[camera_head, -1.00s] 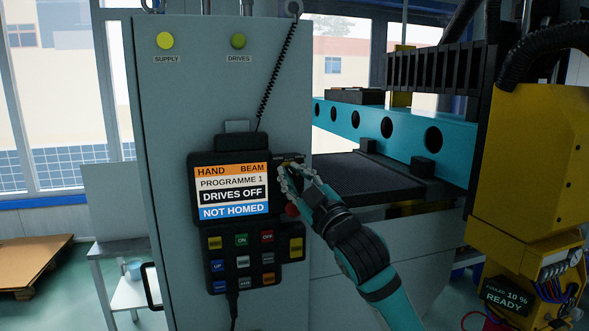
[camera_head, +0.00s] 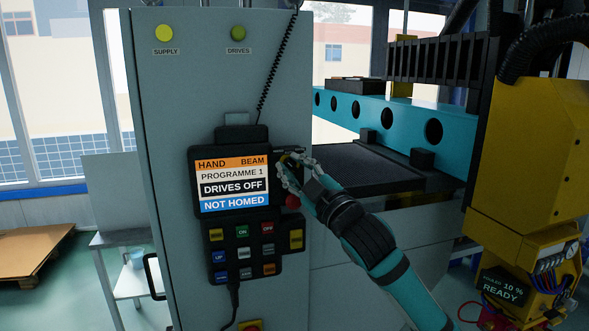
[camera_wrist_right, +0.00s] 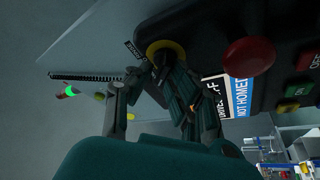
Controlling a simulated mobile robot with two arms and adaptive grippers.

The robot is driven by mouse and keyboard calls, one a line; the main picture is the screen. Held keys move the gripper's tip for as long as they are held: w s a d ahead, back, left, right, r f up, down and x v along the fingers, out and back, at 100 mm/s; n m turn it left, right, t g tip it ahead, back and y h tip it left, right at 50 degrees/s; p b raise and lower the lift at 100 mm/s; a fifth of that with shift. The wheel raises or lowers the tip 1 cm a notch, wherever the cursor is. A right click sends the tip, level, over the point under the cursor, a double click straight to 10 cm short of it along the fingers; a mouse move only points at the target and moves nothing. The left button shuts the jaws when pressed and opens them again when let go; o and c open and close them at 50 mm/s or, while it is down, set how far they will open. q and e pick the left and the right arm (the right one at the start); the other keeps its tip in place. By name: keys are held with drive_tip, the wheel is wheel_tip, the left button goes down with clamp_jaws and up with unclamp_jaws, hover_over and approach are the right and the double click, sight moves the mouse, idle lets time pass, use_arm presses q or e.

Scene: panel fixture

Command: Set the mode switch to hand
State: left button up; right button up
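The mode switch shows in the right wrist view as a dark knob on a yellow ring (camera_wrist_right: 160,49). In the head view it sits at the upper right of the black pendant (camera_head: 232,133), mostly covered by my right gripper. My right gripper (camera_head: 287,166) is at the switch. In the wrist view its fingers (camera_wrist_right: 153,82) stand apart, with a gap between them just in front of the knob; contact is hard to tell. The pendant screen (camera_head: 233,185) reads HAND, BEAM, PROGRAMME 1, DRIVES OFF, NOT HOMED. My left gripper is not in view.
A red push button (camera_head: 292,201) is just below my right gripper; it is large in the wrist view (camera_wrist_right: 248,57). Coloured keys (camera_head: 243,254) fill the lower pendant. A grey cabinet (camera_head: 205,95) carries the pendant. A teal beam (camera_head: 395,121) and yellow machine head (camera_head: 530,150) stand to the right.

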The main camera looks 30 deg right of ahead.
drive_tip(key=shift+o, duration=0.8)
drive_tip(key=shift+w, duration=0.1)
drive_tip(key=shift+f, duration=0.1)
drive_tip(key=shift+s, duration=0.25)
drive_tip(key=v, duration=1.1)
drive_tip(key=shift+s, duration=0.25)
drive_tip(key=shift+f, duration=0.1)
